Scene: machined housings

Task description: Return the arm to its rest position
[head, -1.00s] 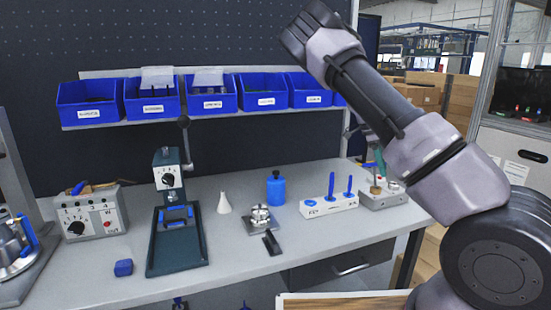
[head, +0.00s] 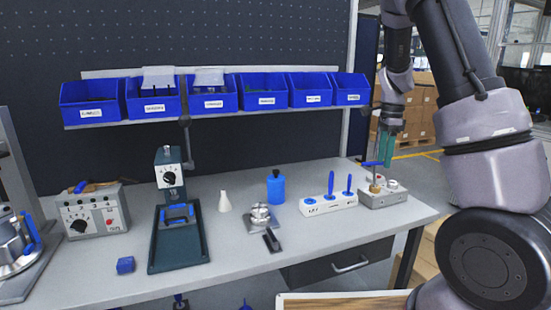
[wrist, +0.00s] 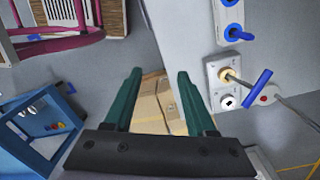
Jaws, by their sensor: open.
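My arm rises on the right side of the head view. My gripper (head: 388,150) hangs down from it with green fingers, beyond the right end of the workbench (head: 330,240). In the wrist view my gripper (wrist: 160,95) shows two green fingers apart, with nothing between them but the floor area and cardboard boxes below. The gripper is open and empty. In the head view it appears close to a grey fixture box (head: 383,195) with a brass part and a blue handle on top; I cannot tell the exact gap.
Blue bins (head: 264,92) line a shelf at the back. On the bench stand a dark press (head: 178,240), a grey control box (head: 92,214), a blue bottle (head: 276,188) and a white block with blue pegs (head: 328,205). Cardboard boxes (head: 415,90) stand behind on the right.

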